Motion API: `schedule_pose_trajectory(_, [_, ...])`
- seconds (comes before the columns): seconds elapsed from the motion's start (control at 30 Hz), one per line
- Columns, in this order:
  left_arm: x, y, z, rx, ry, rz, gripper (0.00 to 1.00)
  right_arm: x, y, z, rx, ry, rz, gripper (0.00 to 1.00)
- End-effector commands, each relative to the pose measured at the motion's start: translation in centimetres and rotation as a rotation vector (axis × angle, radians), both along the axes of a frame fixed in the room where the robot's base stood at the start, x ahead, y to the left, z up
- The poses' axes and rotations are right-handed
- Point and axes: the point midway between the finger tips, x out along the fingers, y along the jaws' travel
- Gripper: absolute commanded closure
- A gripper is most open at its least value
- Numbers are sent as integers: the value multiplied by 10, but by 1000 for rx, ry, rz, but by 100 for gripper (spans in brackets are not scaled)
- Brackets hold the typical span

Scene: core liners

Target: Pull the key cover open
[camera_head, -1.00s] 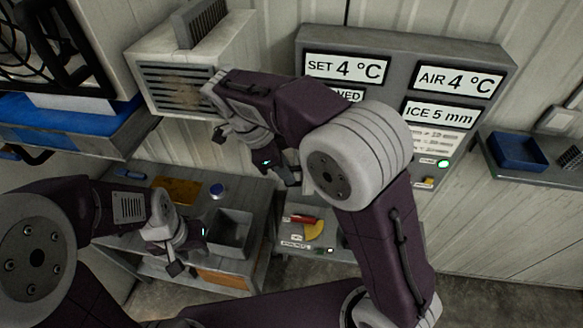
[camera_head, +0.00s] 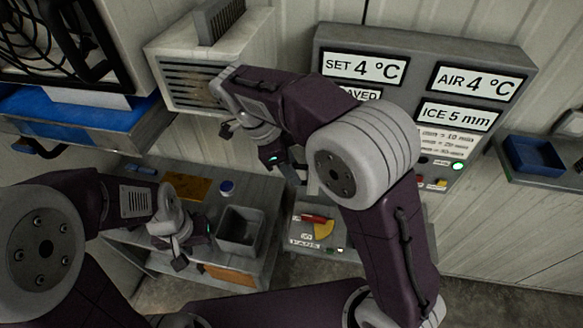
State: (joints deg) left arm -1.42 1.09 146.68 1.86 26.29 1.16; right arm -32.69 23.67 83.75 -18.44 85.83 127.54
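I cannot make out a key cover; part of the grey control panel (camera_head: 425,52) is hidden behind my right arm. The panel has lit displays, a green lamp (camera_head: 458,167), and small red and yellow controls (camera_head: 430,183) below its text. My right gripper (camera_head: 272,158) is in front of the wall left of the panel. Its fingers look apart with nothing between them. My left gripper (camera_head: 190,250) is lower, over the left bench by a grey bin (camera_head: 241,232). Its fingers are too dark to judge.
A white vented box (camera_head: 180,85) is at the upper left, above the left bench (camera_head: 262,190). A shelf with a blue tray (camera_head: 533,156) is at the right.

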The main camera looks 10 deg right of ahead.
Motion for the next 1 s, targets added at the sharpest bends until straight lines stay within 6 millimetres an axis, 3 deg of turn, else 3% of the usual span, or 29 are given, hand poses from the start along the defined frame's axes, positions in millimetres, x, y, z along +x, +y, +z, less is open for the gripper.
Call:
schedule_pose_trajectory(0.33, [0, 0, -3, 0, 0, 0, 64, 0, 0, 6, 0, 0, -1, 66])
schedule_pose_trajectory(0.53, [0, 0, -13, 0, 0, 0, 64, 1, -1, 41, 3, -3, -2, 66])
schedule_pose_trajectory(1.0, [0, 0, -50, 0, 0, 0, 64, -60, -72, 93, 2, -2, -2, 66])
